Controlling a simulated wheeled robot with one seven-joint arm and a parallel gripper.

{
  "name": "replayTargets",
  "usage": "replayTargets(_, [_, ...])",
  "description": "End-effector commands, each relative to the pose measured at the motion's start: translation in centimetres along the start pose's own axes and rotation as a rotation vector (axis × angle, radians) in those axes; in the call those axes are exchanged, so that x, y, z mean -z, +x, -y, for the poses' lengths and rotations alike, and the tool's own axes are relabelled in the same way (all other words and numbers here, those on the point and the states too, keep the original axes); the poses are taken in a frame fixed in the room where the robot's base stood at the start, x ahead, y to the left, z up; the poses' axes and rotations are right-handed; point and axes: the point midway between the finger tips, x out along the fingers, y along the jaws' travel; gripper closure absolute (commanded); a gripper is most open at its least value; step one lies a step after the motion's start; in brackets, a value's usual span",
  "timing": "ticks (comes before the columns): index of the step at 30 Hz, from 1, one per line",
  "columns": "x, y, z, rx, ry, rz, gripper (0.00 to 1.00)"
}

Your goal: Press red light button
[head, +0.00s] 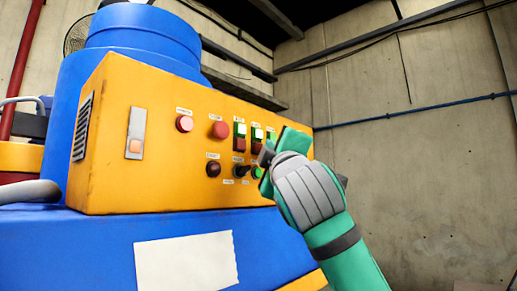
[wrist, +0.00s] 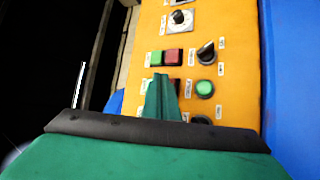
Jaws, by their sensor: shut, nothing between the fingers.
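The yellow control panel (head: 150,100) faces me, with several buttons on it. In the head view a dark red round button (head: 214,168) sits low, left of my gripper. A red round button (head: 220,130) is above it, and a pale red lit button (head: 184,124) is further left. The small labels are unreadable. My gripper (head: 276,160) is in front of the panel's right part and hides some controls. In the wrist view my gripper (wrist: 161,82) is shut and empty, over the panel near a square red button (wrist: 172,57) and a round green button (wrist: 205,88). I cannot tell whether it touches the panel.
Black knobs (wrist: 206,52) stick out near the fingers. Green-and-red button pairs (head: 239,136) sit close together left of my gripper. The panel stands on a blue machine body (head: 100,240). A concrete wall (head: 430,170) is at the right, with open space before it.

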Motion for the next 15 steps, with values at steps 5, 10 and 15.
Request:
replayTargets(5, [0.00,0.09,0.05,0.000,0.000,0.001,1.00])
replayTargets(10, [0.33,0.47,0.33,0.000,0.000,0.000,1.00])
replayTargets(15, [0.56,0.63,0.48,0.000,0.000,-0.002,1.00])
